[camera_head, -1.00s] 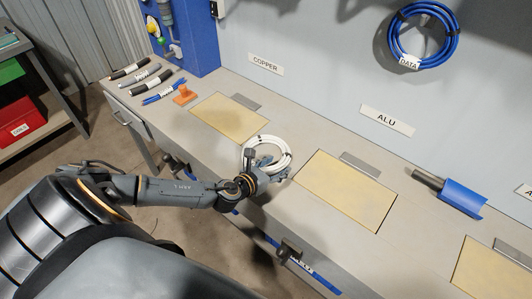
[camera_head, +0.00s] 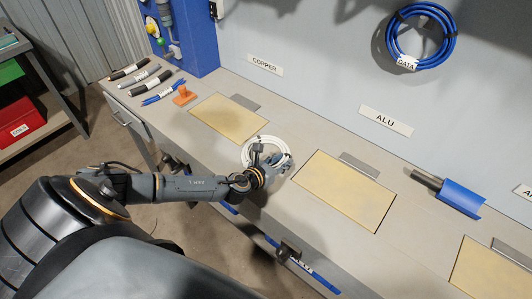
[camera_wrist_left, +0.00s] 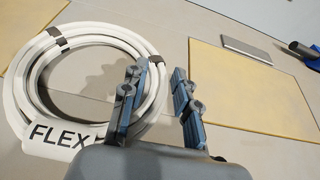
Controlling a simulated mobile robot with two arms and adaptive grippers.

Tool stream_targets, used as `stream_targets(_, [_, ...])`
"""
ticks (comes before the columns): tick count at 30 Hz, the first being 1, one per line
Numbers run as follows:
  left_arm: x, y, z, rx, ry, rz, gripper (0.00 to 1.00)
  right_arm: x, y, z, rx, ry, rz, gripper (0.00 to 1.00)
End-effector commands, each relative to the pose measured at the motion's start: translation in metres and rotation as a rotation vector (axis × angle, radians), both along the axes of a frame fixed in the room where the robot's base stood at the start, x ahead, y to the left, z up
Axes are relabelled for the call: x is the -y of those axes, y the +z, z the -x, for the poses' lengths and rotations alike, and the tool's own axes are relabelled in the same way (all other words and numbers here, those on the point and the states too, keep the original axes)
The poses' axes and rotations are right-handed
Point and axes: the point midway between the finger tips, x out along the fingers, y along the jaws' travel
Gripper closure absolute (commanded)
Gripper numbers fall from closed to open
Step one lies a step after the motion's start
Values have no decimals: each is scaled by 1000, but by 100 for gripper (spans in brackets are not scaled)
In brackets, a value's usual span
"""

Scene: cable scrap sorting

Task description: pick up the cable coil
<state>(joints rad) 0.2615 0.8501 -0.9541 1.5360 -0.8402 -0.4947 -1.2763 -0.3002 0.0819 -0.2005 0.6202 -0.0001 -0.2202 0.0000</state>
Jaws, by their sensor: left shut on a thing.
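The white cable coil (camera_head: 262,139) lies on the grey bench between two yellow panels. In the left wrist view the coil (camera_wrist_left: 100,37) shows dark ties and a white tag (camera_wrist_left: 62,137) reading "FLEX", partly covered. My left gripper (camera_head: 273,163) is at the coil's near right side. In the left wrist view, one finger of the left gripper (camera_wrist_left: 160,75) is inside the ring and the other outside, shut on the coil's right-hand strands. The hand hides part of the coil. I cannot tell whether the coil is clear of the bench. My right gripper is not in view.
Yellow panels (camera_head: 229,118) and (camera_head: 345,190) flank the coil. Short cable bundles (camera_head: 164,92) and an orange block (camera_head: 185,95) lie at the far left. A blue piece (camera_head: 461,198) lies to the right. A blue coil (camera_head: 393,42) hangs on the wall.

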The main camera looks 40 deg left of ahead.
Motion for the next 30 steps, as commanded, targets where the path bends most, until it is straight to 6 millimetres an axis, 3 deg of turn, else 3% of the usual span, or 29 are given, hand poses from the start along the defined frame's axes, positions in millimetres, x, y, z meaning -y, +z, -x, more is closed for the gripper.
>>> stream_targets(8, [0,5,-1,3,0,0,100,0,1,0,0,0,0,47])
stream_targets(14, [0,31,-1,6,-3,-1,100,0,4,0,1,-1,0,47])
stream_targets(23, [40,97,37,3,-6,3,100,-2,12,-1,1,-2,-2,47])
stream_targets(30, [81,117,76,3,-4,4,100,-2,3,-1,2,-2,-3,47])
